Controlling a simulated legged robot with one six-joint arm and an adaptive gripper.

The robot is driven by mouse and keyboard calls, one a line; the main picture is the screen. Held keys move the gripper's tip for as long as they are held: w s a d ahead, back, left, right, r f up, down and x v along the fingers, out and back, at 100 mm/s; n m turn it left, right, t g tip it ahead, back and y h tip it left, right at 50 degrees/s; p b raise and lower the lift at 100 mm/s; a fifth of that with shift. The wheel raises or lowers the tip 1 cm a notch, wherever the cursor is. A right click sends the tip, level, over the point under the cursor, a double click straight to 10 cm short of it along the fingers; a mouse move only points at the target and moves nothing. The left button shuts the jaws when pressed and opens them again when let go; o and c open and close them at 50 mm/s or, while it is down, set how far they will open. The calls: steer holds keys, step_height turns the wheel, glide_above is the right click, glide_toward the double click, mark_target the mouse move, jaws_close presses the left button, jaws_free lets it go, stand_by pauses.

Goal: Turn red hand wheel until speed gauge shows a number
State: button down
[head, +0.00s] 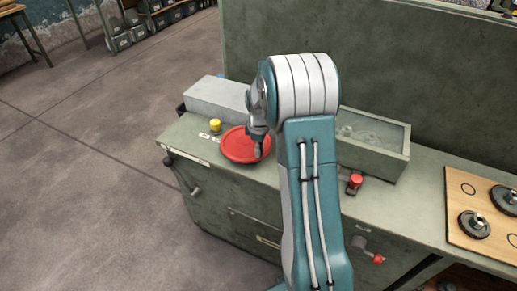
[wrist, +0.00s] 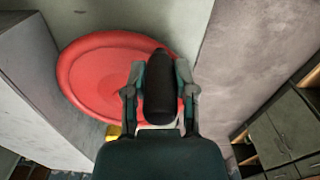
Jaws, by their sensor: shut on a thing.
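The red hand wheel (head: 240,147) lies flat on top of the green cabinet, near its left end. In the wrist view the wheel (wrist: 100,75) is a large red disc. My gripper (head: 258,150) is at the right part of the wheel. In the wrist view my gripper (wrist: 158,75) is shut on a dark upright handle (wrist: 158,92) at the wheel's edge. My arm hides what lies right of the wheel in the head view. I cannot make out a speed gauge or a reading in either view.
A yellow knob (head: 215,125) stands just left of the wheel. A grey box (head: 215,97) is behind it. A green open-topped box (head: 375,145) and a red button (head: 355,181) are to the right. A wooden board (head: 480,215) with black discs is at the far right.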

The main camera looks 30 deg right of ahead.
steer(key=shift+c, duration=2.2)
jaws_free()
steer(key=shift+d, duration=0.1)
step_height(320, 180, up, 12)
steer(key=shift+w+f, duration=0.1)
steer(key=shift+f, duration=0.15)
steer(key=shift+r, duration=0.2)
